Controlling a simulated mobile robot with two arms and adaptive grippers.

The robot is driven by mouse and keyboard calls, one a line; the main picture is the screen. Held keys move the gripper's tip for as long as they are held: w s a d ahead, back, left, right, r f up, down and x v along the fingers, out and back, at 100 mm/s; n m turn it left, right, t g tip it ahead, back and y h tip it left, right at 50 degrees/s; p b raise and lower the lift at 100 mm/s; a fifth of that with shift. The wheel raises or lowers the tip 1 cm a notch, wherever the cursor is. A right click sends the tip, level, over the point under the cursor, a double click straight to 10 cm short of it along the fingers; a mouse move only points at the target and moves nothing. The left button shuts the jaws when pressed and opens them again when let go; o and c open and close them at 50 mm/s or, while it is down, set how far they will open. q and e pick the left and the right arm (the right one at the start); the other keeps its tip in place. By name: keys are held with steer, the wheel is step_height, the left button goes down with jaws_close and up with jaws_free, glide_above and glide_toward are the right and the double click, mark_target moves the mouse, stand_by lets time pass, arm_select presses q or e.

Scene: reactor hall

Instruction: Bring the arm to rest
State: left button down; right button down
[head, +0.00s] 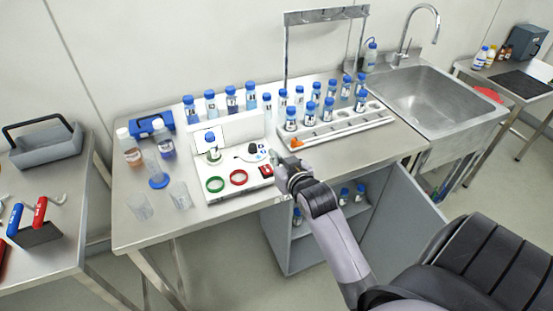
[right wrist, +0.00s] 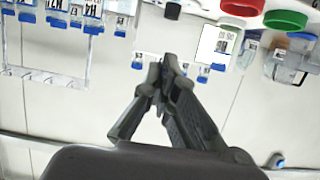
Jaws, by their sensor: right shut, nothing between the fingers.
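My right arm (head: 341,240) reaches in from the lower right of the head view, over the front edge of the steel bench. My right gripper (head: 276,160) is at the front of the bench, just right of the white panel with the green and red rings. In the right wrist view the fingers of my right gripper (right wrist: 160,78) are together with nothing between them. My left arm and gripper do not show.
A white rack (head: 345,131) of blue-capped bottles stands right of the white panel (head: 221,195). Glass beakers (head: 140,207) stand at the bench's left. A sink (head: 425,92) is at the right. Below, an open cabinet door (head: 408,212) sticks out near my arm.

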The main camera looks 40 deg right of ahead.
stand_by(0.4)
steer(key=s+a+f+n+g+y, duration=0.1)
steer(key=s+a+f+n+g, duration=0.25)
steer(key=s, duration=0.55)
steer(key=s+a+f+g+y, duration=0.1)
steer(key=s+a+f+g, duration=0.25)
steer(key=s+a, duration=0.45)
steer(key=s+a+f+n+g+y, duration=0.1)
steer(key=s+a+f+g, duration=0.25)
steer(key=s, duration=0.65)
step_height(320, 180, down, 29)
steer(key=s+g+b, duration=0.1)
steer(key=b, duration=0.1)
steer(key=s+d+f+g+b, duration=0.1)
steer(key=s+d+f+b, duration=0.1)
steer(key=s+f, duration=1.5)
steer(key=shift+d+f, duration=0.2)
steer(key=shift+f, duration=0.7)
steer(key=shift+s+n+g, duration=0.15)
steer(key=shift+n+g, duration=0.1)
